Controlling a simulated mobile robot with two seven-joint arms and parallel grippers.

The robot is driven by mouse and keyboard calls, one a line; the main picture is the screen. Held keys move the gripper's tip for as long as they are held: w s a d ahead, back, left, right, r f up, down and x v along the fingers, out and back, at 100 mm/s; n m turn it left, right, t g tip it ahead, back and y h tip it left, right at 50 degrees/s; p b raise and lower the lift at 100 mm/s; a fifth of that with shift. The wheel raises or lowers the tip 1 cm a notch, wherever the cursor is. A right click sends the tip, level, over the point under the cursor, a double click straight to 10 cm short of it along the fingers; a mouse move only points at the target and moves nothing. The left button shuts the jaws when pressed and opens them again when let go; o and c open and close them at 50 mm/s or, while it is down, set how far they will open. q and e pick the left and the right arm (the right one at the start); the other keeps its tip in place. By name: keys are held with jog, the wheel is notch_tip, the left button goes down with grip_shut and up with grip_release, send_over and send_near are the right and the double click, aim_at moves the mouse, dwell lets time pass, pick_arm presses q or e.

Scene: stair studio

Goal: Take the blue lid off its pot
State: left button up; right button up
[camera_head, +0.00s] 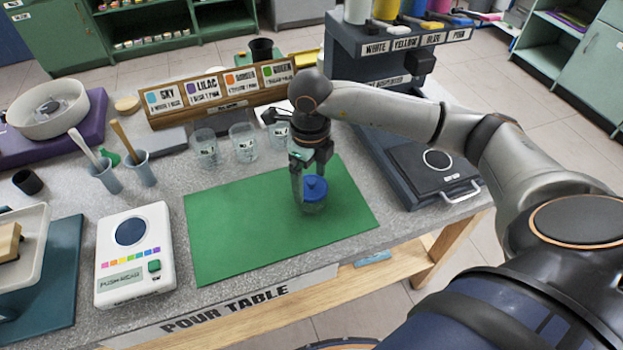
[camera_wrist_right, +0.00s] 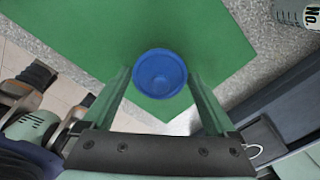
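The blue lid (camera_head: 315,188) sits on a small clear pot (camera_head: 313,206) on the green mat (camera_head: 235,225). In the right wrist view the round blue lid (camera_wrist_right: 160,74) lies between the fingertips and hides the pot below it. My right gripper (camera_head: 311,182) points down over the lid from above, its fingers on either side of it. In the right wrist view the fingers of my right gripper (camera_wrist_right: 160,80) are spread, with narrow gaps beside the lid, so it looks open. My left gripper does not show.
Several clear beakers (camera_head: 242,142) stand behind the mat, before a sign rack (camera_head: 221,94). A white scale (camera_head: 135,256) is to the left. A dark press with a plate (camera_head: 436,172) is to the right. Bare mat surrounds the pot.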

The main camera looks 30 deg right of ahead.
jog(key=c, duration=0.8)
jog(key=shift+r, duration=0.15)
